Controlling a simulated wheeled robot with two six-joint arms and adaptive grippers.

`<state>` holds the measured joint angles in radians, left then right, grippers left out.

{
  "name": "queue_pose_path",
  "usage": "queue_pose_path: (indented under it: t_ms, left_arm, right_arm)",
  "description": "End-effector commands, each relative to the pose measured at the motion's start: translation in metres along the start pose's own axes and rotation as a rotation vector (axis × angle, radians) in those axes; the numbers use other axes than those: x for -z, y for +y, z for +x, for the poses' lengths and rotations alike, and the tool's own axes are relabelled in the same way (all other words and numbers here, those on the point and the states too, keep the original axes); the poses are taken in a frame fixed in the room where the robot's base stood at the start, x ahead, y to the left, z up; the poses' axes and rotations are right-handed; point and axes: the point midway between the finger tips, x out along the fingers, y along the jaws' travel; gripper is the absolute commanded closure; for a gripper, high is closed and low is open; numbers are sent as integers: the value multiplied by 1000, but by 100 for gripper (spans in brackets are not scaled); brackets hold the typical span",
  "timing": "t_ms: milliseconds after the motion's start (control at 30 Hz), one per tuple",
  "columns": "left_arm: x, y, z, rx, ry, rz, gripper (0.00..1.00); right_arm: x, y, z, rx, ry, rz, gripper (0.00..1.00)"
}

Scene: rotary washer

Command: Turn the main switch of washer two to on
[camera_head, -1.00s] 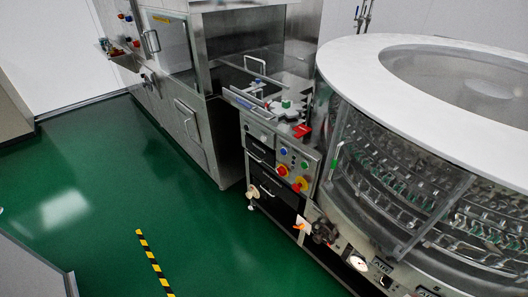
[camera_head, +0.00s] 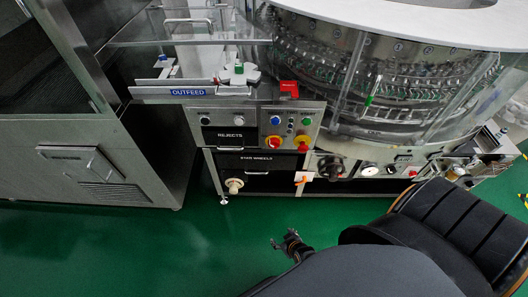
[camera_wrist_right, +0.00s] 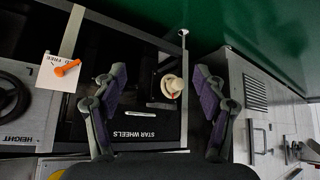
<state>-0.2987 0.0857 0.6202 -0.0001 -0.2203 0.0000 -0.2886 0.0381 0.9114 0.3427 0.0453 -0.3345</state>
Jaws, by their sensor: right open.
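The washer's control panel (camera_head: 290,130) is on the cabinet front, below the red block. It carries two red-and-yellow controls side by side, a left one (camera_head: 273,143) and a right one (camera_head: 303,144). I cannot tell for sure which is the main switch, nor its setting. My right gripper (camera_head: 284,242) is in front of and below the panel, over the green floor, apart from it. In the right wrist view my gripper (camera_wrist_right: 159,76) is open and empty, with the STAR WHEELS panel (camera_wrist_right: 125,125) and a cream knob (camera_wrist_right: 172,86) beyond its fingers. My left gripper is not in view.
Blue (camera_head: 275,120) and green (camera_head: 306,121) buttons sit above the two controls. An orange-handled valve with a white tag (camera_head: 304,178) and a dark handwheel (camera_head: 331,167) are to the lower right. The round glazed washer (camera_head: 400,80) stands behind.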

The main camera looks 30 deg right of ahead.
Motion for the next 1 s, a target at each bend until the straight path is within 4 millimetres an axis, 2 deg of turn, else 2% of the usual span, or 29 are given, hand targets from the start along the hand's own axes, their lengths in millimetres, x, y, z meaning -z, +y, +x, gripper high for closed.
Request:
queue_pose_path:
  t_ms: [33,67,100,133,200,300,433,567,667,1000]
  left_arm:
    - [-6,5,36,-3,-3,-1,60]
    - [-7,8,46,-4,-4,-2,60]
    - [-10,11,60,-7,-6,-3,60]
    - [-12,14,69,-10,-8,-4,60]
    - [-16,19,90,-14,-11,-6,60]
    - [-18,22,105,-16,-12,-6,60]
    - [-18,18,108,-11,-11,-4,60]
    - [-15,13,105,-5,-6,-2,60]
    - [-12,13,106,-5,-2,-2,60]
    - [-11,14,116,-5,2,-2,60]
  right_arm:
    - [49,-3,29,-28,172,21,28]
    - [86,-1,32,-56,276,36,28]
    - [131,5,31,-105,407,60,28]
    - [162,12,27,-149,500,82,28]
    - [221,31,7,-265,678,146,28]
    - [267,58,-25,-401,814,230,28]
    - [288,74,-48,-484,869,283,28]
    - [292,76,-51,-491,872,288,28]
    - [300,82,-45,-490,874,286,28]
    - [345,118,-6,-488,873,285,28]
